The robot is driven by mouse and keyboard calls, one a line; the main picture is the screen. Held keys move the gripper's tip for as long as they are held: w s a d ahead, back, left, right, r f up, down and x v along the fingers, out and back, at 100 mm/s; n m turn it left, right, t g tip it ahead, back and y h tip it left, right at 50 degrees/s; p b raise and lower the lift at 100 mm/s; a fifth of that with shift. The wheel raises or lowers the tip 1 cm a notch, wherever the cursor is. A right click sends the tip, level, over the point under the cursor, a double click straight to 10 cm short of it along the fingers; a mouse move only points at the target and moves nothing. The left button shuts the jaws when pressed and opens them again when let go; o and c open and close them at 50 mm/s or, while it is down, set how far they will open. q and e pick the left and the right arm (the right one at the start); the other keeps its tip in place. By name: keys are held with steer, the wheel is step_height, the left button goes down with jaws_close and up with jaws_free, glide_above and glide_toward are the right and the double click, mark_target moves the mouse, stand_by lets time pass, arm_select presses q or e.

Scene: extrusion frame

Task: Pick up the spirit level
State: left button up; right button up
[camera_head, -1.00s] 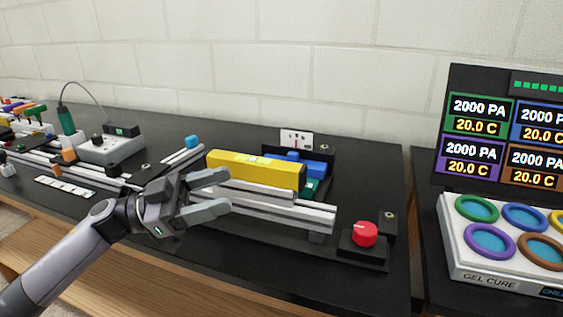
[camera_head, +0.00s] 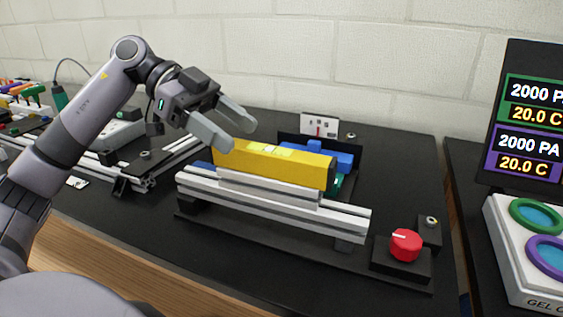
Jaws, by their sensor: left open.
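The spirit level (camera_head: 285,165) is a long yellow bar with pale vials on its top face and a dark right end cap. It lies along the silver extrusion rails (camera_head: 270,205) near the middle of the table. My left gripper (camera_head: 238,134) is open and empty, above and near the left end of the level. Its near finger overlaps the level's left end in the picture; I cannot tell whether they touch. My right gripper is not in view.
A red knob (camera_head: 405,244) sits on a black block right of the rails. A dark bin (camera_head: 347,183) with blue pieces stands behind the level. A grey box (camera_head: 118,137) stands at the left. A screen (camera_head: 528,125) and a white gel cure unit (camera_head: 518,255) are at the right.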

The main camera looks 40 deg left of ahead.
mark_target(268, 149)
arm_select(q)
steer(key=shift+r+x, duration=0.2)
steer(key=shift+x, duration=1.25)
steer(key=shift+p+x, duration=0.45)
steer(key=shift+x, duration=1.75)
steer(key=shift+w+r, duration=0.15)
steer(key=shift+r, duration=0.05)
jaws_close()
